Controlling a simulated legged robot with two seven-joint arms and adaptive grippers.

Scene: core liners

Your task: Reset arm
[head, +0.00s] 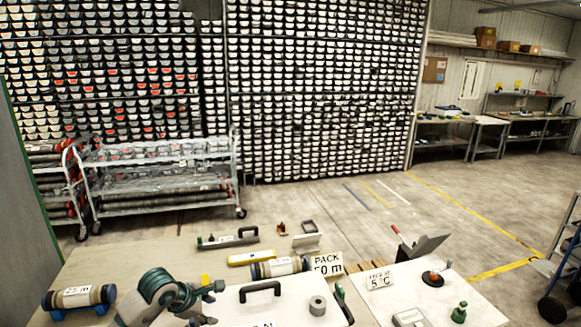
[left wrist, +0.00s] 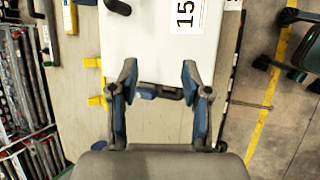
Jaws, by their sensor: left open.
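My left gripper (head: 214,289) is at the lower left of the head view, beside the white case (head: 262,308) with a black handle (head: 260,290). In the left wrist view its two blue-padded fingers (left wrist: 157,78) are spread apart. They are open around the near edge of the white case (left wrist: 150,40), where a dark latch-like part (left wrist: 160,92) shows between and beyond them; I cannot tell whether they touch it. Nothing is held. My right gripper is not seen in either view.
Core liners (head: 72,297) with end caps, a yellow tool (head: 252,258), a "PACK" sign (head: 328,264) and a second white board (head: 445,300) crowd the table. A metal cart (head: 160,175) stands behind.

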